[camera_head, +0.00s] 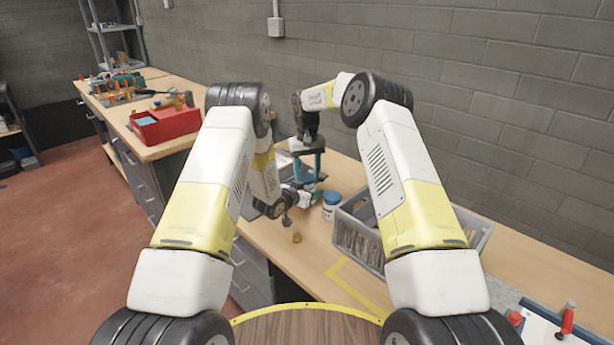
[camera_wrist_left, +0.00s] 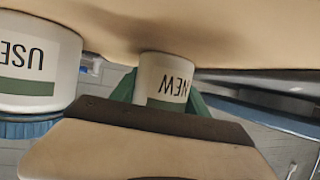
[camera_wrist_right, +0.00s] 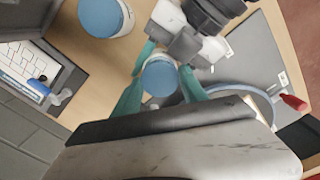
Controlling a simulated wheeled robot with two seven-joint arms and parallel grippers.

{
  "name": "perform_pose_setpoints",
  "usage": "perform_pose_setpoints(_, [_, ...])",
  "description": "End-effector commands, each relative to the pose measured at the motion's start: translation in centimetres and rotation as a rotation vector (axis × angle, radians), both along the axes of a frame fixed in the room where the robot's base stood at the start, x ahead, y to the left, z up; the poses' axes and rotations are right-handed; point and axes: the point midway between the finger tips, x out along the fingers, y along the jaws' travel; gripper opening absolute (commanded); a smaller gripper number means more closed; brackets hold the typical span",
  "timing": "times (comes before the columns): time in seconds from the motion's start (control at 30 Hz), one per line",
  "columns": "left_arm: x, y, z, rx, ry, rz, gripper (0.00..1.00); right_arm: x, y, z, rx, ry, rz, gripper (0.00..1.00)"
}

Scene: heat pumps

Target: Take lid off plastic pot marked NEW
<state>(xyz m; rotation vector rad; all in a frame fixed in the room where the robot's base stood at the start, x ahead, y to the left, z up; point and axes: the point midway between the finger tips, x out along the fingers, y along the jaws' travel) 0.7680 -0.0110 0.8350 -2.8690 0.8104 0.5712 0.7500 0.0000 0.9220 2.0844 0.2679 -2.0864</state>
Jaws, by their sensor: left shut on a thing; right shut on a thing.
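The white pot marked NEW (camera_wrist_left: 165,78) shows upside down in the left wrist view, between the green fingers of my left gripper (camera_wrist_left: 160,90), which is shut on it. My right gripper (camera_head: 308,168) points down from above in the head view. In the right wrist view its teal fingers are shut on the round blue lid (camera_wrist_right: 160,77). My left gripper (camera_head: 311,195) is low on the bench, just below the right one. The grippers mostly hide this pot in the head view. I cannot tell whether lid and pot touch.
A larger white pot (camera_head: 331,203) with a blue lid stands close by; its label, partly cut off, reads USE (camera_wrist_left: 38,62). A grey crate (camera_head: 372,262) is at right. A small brass piece (camera_head: 297,238) lies in front. A red box (camera_head: 166,127) is farther left.

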Motion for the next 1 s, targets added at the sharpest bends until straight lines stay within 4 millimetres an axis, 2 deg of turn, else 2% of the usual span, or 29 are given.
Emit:
perform_pose_setpoints(0.23, [0.0,0.0,0.0,-0.001,-0.001,0.0,0.0,0.0,0.0,0.9,0.0,-0.001,0.0,0.02])
perform_pose_setpoints(0.63, [0.0,0.0,0.0,-0.001,-0.001,0.0,0.0,0.0,0.0,1.2,0.001,-0.002,0.0,0.02])
perform_pose_setpoints(1.0, [0.0,0.0,0.0,-0.001,-0.001,0.0,0.0,0.1,0.0,4.9,0.001,-0.002,0.0,0.02])
